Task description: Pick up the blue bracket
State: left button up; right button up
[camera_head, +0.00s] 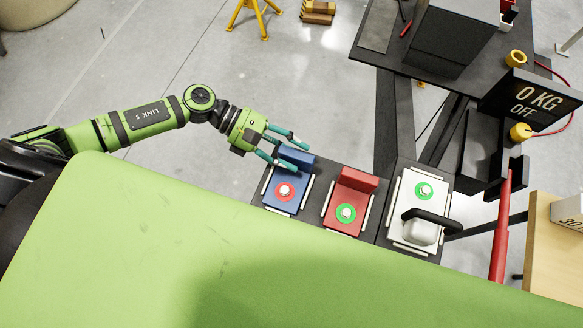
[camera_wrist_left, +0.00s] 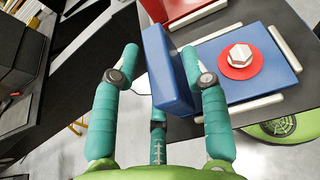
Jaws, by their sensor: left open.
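The blue bracket (camera_head: 286,188) lies on a dark plate at the left end of a row of parts. It has a flat base with a white hex bolt on a red ring (camera_head: 284,190) and an upright flange (camera_head: 296,157). My left gripper (camera_head: 294,150) is open at the flange. In the left wrist view the flange (camera_wrist_left: 167,68) stands between the teal fingers of the gripper (camera_wrist_left: 160,75). The right-hand finger is close to the flange; contact cannot be told. The left-hand finger is apart from it. My right gripper is not in view.
A red bracket (camera_head: 349,201) with a green ring sits just right of the blue one. Beyond it is a white plate (camera_head: 408,187) with a black-handled part. A black scale display (camera_head: 527,98) reads 0 KG OFF. Open floor lies at the upper left.

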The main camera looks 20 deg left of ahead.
pick_arm(q)
jog(key=shift+x, duration=0.8)
grip_shut()
jog(key=shift+r, duration=0.1)
